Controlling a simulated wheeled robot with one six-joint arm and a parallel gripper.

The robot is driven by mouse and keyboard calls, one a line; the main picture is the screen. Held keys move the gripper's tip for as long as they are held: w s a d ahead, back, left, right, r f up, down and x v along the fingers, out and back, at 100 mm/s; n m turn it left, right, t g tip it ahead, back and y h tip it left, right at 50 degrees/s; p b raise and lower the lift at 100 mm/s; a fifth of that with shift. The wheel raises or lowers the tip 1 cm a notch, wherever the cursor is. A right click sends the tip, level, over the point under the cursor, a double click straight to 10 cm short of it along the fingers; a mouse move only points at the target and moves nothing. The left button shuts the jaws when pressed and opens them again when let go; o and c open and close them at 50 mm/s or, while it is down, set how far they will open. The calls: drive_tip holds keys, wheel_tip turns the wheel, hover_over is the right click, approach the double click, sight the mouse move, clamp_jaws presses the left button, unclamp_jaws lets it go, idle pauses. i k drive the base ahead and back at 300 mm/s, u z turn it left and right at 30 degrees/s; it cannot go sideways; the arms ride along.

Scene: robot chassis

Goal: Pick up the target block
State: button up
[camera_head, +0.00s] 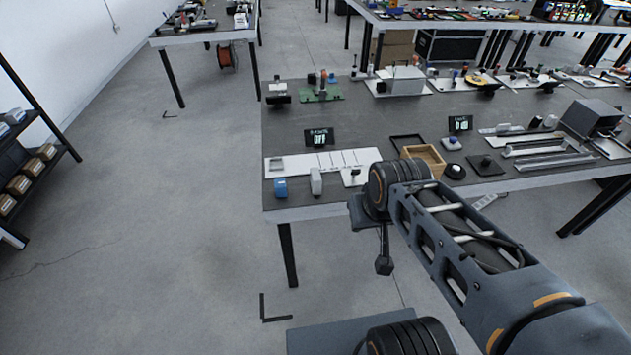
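A small blue block-like object (280,187) stands at the near left corner of the workbench. A light grey upright object (316,181) stands just right of it. Both are in front of a white panel (345,157). I cannot tell which thing is the target block. My gripper (384,265) seems to hang down at the end of my arm, off the bench's front edge and above the floor. It is apart from both objects, to their right and nearer. It is small and dark, and its fingers cannot be made out.
The workbench (295,120) also bears a wooden tray (436,154), an OFF display (319,138), a grey box (592,117) and many small devices. A shelf with bins (18,185) stands at the left. Another table (200,38) stands behind. The floor left of the bench is clear.

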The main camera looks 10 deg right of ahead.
sight(316, 179)
drive_tip(key=u, duration=2.4)
drive_tip(key=i, duration=1.45)
drive_tip(key=z, duration=2.75)
